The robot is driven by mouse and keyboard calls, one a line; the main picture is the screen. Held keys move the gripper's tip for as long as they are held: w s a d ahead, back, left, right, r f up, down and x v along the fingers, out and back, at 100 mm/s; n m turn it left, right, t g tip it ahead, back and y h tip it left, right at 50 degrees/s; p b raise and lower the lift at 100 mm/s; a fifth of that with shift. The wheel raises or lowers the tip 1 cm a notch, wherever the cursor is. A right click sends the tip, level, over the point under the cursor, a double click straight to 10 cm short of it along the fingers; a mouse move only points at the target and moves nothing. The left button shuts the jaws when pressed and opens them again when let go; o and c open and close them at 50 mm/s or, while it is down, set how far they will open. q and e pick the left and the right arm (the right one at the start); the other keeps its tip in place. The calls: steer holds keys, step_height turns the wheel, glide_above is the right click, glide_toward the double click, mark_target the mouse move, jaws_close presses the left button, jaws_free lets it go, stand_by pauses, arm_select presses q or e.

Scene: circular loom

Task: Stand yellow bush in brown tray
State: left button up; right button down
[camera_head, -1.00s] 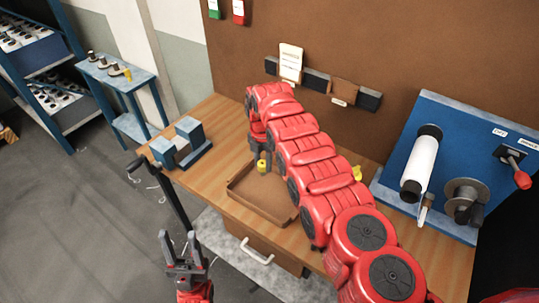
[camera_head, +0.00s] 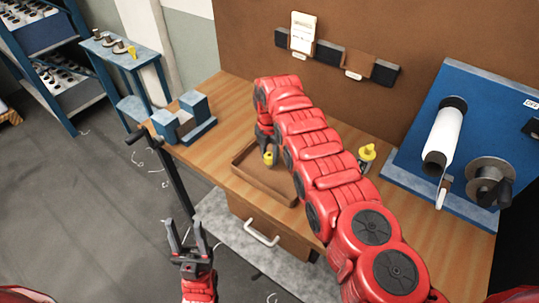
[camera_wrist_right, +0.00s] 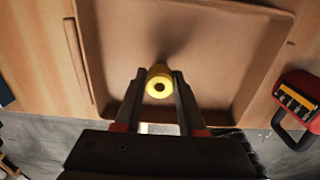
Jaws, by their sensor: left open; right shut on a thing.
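The yellow bush (camera_head: 268,158) is a small ringed cylinder with a dark hole, clearest in the right wrist view (camera_wrist_right: 159,86). My right gripper (camera_head: 267,148) is shut on it, holding it over the inside of the brown tray (camera_head: 281,198). The tray is shallow and square, and its floor fills much of the right wrist view (camera_wrist_right: 215,45). Whether the bush touches the floor I cannot tell. My right arm hides part of the tray's right side in the head view. My left gripper (camera_head: 187,235) is open and empty, left of the table's front.
Another yellow piece (camera_head: 367,153) stands on the wooden table (camera_head: 225,100) right of my right arm. A blue block fixture (camera_head: 184,120) is at the left end, and a blue panel with a white roll (camera_head: 444,137) at the right. A drawer handle (camera_head: 261,234) juts from the front.

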stand_by(0.4)
steer(key=shift+f+b, duration=0.35)
steer(key=shift+b, duration=0.05)
steer(key=shift+c, duration=2.1)
jaws_free()
steer(key=shift+r, duration=0.15)
steer(key=shift+r, duration=0.2)
step_height(320, 180, up, 10)
steer(key=b, duration=0.1)
step_height(320, 180, up, 7)
steer(key=p, duration=0.5)
glide_above(269, 154)
steer(key=shift+s+d, duration=0.15)
steer(key=shift+s, duration=0.05)
steer(key=shift+w+f, duration=0.1)
steer(key=shift+f, duration=0.05)
